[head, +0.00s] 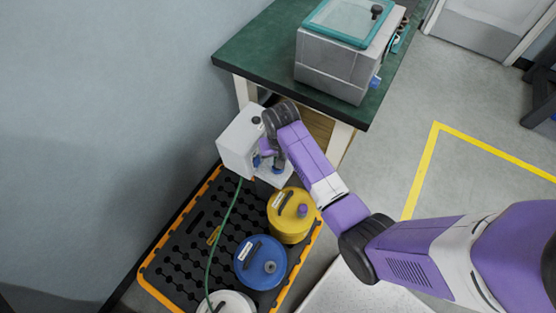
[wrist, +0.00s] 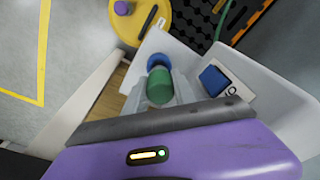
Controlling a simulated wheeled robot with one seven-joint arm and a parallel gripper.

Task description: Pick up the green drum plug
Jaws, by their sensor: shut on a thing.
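The green drum plug (wrist: 160,87) is a short green cylinder. It sits between the fingers of my gripper (wrist: 160,92) in the wrist view, and the gripper is shut on it. A blue round piece (wrist: 158,60) shows just beyond the plug; I cannot tell whether they touch. In the head view my gripper (head: 278,163) points down over the pale tray-like part of a white box unit (head: 240,143). I cannot make out the plug there, as the gripper and arm hide it.
A yellow drum (head: 288,228) with a purple plug and a blue drum (head: 252,270) stand on a black spill pallet (head: 180,268). A green hose (head: 226,218) hangs from the box unit. A green-topped bench (head: 250,50) carrying a grey chamber (head: 340,72) is behind. Open floor lies right.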

